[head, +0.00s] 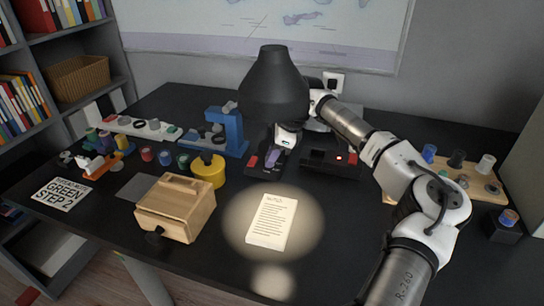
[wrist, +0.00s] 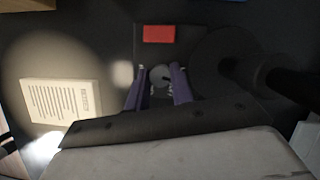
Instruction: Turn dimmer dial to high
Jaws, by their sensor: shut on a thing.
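The dimmer (wrist: 142,53) is a dark box with a red patch (wrist: 159,34) at one end and a small grey round dial (wrist: 160,76). My gripper (wrist: 158,89) has two purple fingers, one on each side of the dial, shut on it. In the head view my gripper (head: 272,158) reaches down behind the lamp to the dimmer, whose red patch (head: 253,161) shows beside the fingers. The dial itself is hidden there. The black desk lamp (head: 275,85) is lit and throws a bright round spot on the desk.
A wooden box (head: 176,208), a yellow cylinder (head: 208,170) and a blue stand (head: 228,130) are to the left. A black box with a red light (head: 331,160) stands close on the right.

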